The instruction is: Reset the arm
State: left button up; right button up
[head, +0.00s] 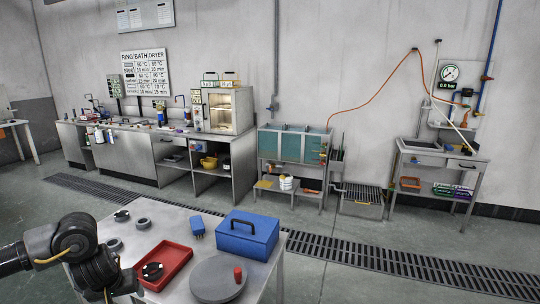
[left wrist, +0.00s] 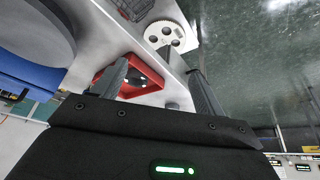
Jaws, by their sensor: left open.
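My left arm (head: 75,240) comes in at the lower left of the head view, bent at a dark joint by the table's near left corner. My left gripper (left wrist: 157,78) shows in the left wrist view with its two fingers wide apart and nothing held between them. A red tray (head: 178,257) lies on the table beyond it; part of its rim (left wrist: 154,72) shows between and behind the fingers. The fingertips are hard to make out in the head view. My right arm and gripper are not in view.
The grey table (head: 205,216) holds a blue toolbox (head: 248,232), a round grey plate (head: 218,278) with a red cylinder (head: 238,274), a small blue block (head: 197,226) and dark rings (head: 143,224). A floor grating (head: 400,262) and wall benches stand beyond; open floor lies right.

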pick_arm(q)
jog(key=d+f+m+t+h, duration=0.1)
jog(key=d+f+m+h, duration=0.15)
jog(key=d, duration=0.65)
jog(key=d+f+m+t+h, duration=0.15)
jog(key=d+f+m, duration=0.25)
jog(key=d, duration=0.5)
jog(key=s+d+m+t+h, duration=0.25)
jog(key=s+d, duration=0.35)
jog(key=d, duration=0.8)
jog(key=s+a+f+n+g+y, duration=0.1)
jog(key=s+a+f+g+y, duration=0.2)
jog(key=s+a, duration=0.65)
jog(key=s+a+f+n+g+y, duration=0.1)
jog(key=s+a+f+g+y, duration=0.3)
jog(key=s, duration=1)
notch_tip(320, 180, down, 28)
jog(key=a+h, duration=0.1)
jog(key=h, duration=0.2)
jog(key=s+a+f+g, duration=0.1)
jog(key=s+a+f, duration=0.2)
jog(key=s+f, duration=1.2)
jog(key=shift+s+y, duration=0.35)
jog(key=shift+s, duration=0.55)
